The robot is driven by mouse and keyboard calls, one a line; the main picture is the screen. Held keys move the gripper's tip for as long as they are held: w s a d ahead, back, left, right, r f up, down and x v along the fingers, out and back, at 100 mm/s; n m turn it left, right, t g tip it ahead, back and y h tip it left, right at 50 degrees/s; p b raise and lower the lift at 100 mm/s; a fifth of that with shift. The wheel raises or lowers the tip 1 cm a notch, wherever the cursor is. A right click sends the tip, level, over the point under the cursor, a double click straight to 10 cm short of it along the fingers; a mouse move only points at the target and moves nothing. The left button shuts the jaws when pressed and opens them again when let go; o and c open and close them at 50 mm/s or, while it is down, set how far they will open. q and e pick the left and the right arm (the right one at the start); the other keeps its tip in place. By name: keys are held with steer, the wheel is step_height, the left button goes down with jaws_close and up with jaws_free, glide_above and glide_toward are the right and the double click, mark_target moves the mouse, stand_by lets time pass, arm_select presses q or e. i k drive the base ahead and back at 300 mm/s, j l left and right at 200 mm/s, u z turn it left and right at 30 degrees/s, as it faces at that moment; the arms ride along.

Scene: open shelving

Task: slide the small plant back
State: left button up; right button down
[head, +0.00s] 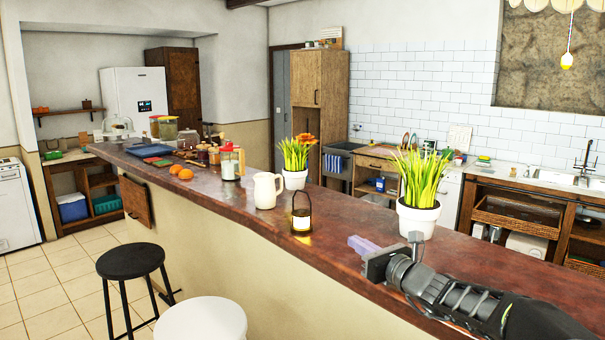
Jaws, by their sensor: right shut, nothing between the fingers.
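Two potted plants in white pots stand upright on the long brown counter (330,225). The nearer plant (420,190) has tall yellow-green leaves and stands close to my right gripper. The farther plant (295,160) looks smaller in the picture and has an orange flower. My right gripper (361,245) reaches in from the lower right, over the counter. It is shut and empty, its purple fingers pointing left. It lies to the left of and in front of the nearer pot, apart from it in the picture. My left gripper is not in view.
A lantern (302,214), a white jug (267,190), a glass press (230,163) and oranges (181,172) stand farther left along the counter. A black stool (130,262) and a white stool (201,320) stand before it. Counter around the nearer pot looks clear.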

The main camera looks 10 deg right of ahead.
mark_target(295, 174)
steer(key=i, duration=1.75)
steer(key=k, duration=0.1)
steer(key=j+u, duration=0.05)
